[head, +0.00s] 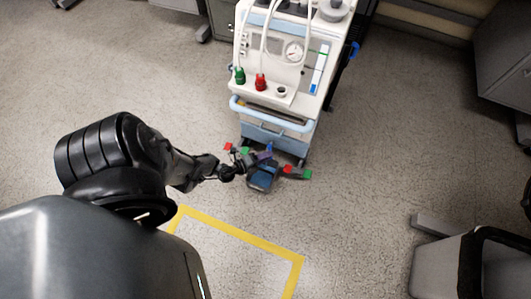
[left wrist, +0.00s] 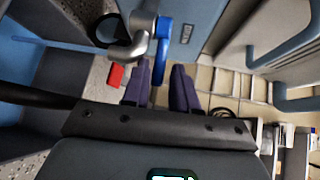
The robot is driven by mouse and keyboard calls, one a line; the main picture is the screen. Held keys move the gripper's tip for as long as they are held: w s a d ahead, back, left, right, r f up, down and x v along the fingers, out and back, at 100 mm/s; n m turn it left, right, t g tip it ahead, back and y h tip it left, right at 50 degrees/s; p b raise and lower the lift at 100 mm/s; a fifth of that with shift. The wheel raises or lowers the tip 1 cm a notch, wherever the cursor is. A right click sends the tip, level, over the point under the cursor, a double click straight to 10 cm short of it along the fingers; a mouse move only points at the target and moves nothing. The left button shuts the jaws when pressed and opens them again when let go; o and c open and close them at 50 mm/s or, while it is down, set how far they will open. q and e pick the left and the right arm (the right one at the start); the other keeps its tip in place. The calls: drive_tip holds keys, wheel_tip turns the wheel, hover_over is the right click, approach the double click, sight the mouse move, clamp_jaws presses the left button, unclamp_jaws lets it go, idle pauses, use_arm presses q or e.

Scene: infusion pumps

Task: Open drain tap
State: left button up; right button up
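The drain tap shows in the left wrist view as a metal fitting (left wrist: 135,38) with a blue lever (left wrist: 162,48), in front of a blue panel marked with a small dark label. My left gripper (left wrist: 161,88) has two purple fingers with a gap between them, and nothing is held in the gap. The blue lever's lower end is close to the left finger's tip; I cannot tell whether they touch. In the head view my left gripper (head: 265,156) is low at the front foot of the pump cart (head: 277,137), where the tap is too small to make out. My right gripper is not in view.
A white medical unit (head: 285,70) with a gauge, tubes and green and red connectors stands on the cart. Red and green pieces (head: 287,169) lie around the gripper. A yellow floor outline (head: 240,238) is in front. Grey furniture (head: 450,265) stands at right. Floor between is clear.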

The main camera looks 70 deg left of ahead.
use_arm(q)
drive_tip(key=shift+o, duration=0.8)
drive_tip(key=shift+f, duration=0.1)
